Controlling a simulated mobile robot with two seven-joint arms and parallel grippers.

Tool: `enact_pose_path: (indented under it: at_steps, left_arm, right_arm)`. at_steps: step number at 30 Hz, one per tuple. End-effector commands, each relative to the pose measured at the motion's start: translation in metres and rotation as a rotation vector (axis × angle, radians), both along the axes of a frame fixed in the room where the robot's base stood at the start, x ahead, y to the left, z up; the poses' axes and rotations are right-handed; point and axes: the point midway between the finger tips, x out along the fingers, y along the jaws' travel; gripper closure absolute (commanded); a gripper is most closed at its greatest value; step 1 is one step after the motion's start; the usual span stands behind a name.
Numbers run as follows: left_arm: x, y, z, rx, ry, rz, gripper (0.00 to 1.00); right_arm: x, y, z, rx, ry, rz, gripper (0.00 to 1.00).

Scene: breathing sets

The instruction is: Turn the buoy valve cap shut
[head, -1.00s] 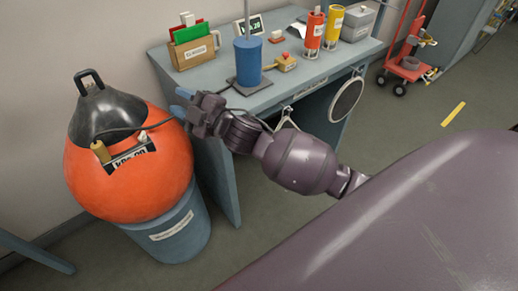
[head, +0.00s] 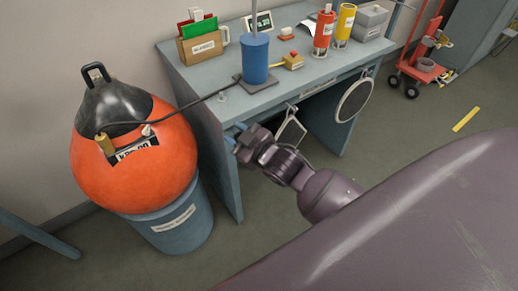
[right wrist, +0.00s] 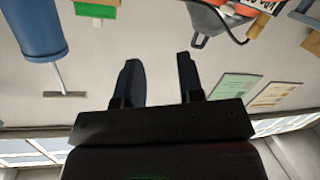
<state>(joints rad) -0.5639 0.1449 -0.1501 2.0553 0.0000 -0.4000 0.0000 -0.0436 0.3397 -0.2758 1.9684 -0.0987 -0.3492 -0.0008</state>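The orange buoy (head: 140,180) with a black top sits in a blue-grey bucket at the left of the head view. On its upper front are a brass fitting (head: 105,143) with a dark hose (head: 185,110), and a small white piece (head: 147,130) near the label; I cannot tell for certain which is the valve cap. My right gripper (head: 234,135) is right of the buoy, apart from it, by the bench's front edge. In the right wrist view, its fingers (right wrist: 160,80) are apart with nothing between them. My left gripper is not in view.
The hose runs to a blue pump (head: 255,60) on the workbench (head: 215,85). The bench also holds a file box (head: 203,48), red and yellow cylinders and a grey box. A round mirror-like disc (head: 354,99) hangs at its front. A red hand truck (head: 425,65) stands beyond.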

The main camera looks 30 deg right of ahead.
Motion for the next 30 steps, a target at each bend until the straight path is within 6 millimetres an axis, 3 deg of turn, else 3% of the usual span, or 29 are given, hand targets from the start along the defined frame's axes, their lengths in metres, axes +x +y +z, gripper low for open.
enact_pose_path:
  at_steps: [12, 26, 30]
  left_arm:
    - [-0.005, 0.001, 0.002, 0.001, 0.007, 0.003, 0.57]
    - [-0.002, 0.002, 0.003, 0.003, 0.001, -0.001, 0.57]
    - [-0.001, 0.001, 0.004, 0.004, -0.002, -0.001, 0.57]
  right_arm:
    - [-0.036, -0.018, -0.035, 0.095, 0.115, -0.074, 0.65]
    - [-0.042, -0.021, -0.041, 0.109, 0.133, -0.087, 0.65]
    - [-0.042, -0.021, -0.041, 0.108, 0.133, -0.086, 0.80]
